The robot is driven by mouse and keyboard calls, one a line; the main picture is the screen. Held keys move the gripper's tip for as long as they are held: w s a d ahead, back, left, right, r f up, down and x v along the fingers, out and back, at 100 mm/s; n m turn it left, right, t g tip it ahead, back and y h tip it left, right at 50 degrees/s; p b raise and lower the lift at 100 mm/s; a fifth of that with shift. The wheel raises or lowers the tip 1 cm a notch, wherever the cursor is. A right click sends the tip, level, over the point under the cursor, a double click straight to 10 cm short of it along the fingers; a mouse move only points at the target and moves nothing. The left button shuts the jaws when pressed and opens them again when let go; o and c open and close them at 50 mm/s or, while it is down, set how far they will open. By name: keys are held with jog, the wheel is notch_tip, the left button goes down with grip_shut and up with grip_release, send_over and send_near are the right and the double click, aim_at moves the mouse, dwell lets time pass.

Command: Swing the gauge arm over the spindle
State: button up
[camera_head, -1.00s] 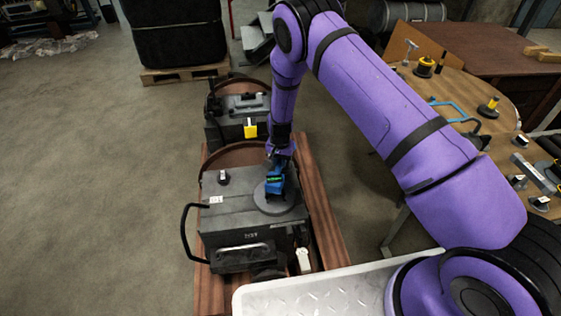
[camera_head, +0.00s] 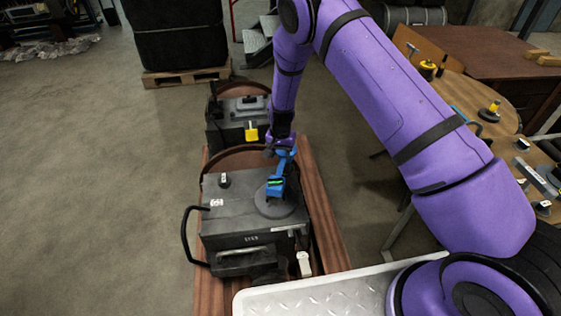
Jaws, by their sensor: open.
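A dark grey machine box (camera_head: 235,208) stands on a wooden base. A round grey disc (camera_head: 272,208) lies on its top at the right. A blue part (camera_head: 277,180), which looks like the gauge arm, reaches from over the disc back toward my gripper. A small black post with a pale band (camera_head: 224,181) stands on the left of the box top; I cannot tell if it is the spindle. My gripper (camera_head: 280,148) is open at the far end of the blue part. Its fingertips are too small to tell whether they touch it.
A second machine with a yellow tag (camera_head: 251,131) stands behind, on the same wooden base (camera_head: 325,235). A black handle (camera_head: 187,235) sticks out at the box's left. A pale tread-plate surface (camera_head: 330,295) is in front. A round table (camera_head: 470,98) with tools is at the right.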

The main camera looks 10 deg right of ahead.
jog(key=shift+r, duration=2.5)
notch_tip(320, 180, up, 17)
send_over(280, 165)
jog(key=s+d, duration=0.2)
jog(key=d, duration=0.2)
jog(key=s+d+r+n+t+y, duration=0.1)
jog(key=s+d+r+t, duration=0.2)
jog(key=r, duration=0.6)
jog(key=s+d+r+n, duration=0.1)
jog(key=s+d+r, duration=0.2)
jog(key=s+r, duration=0.35)
jog(key=s+d+r+n, duration=0.1)
jog(key=s+d+r, duration=0.2)
jog(key=s+r, duration=0.35)
jog(key=s+d+r, duration=0.2)
jog(key=s, duration=0.5)
jog(key=s+d+r+n+t, duration=0.1)
jog(key=s+r, duration=0.1)
jog(key=s, duration=0.6)
jog(key=s+d+r+t+h, duration=0.1)
jog(key=s+d+r, duration=0.1)
jog(key=s, duration=0.6)
jog(key=shift+d+r+n, duration=0.3)
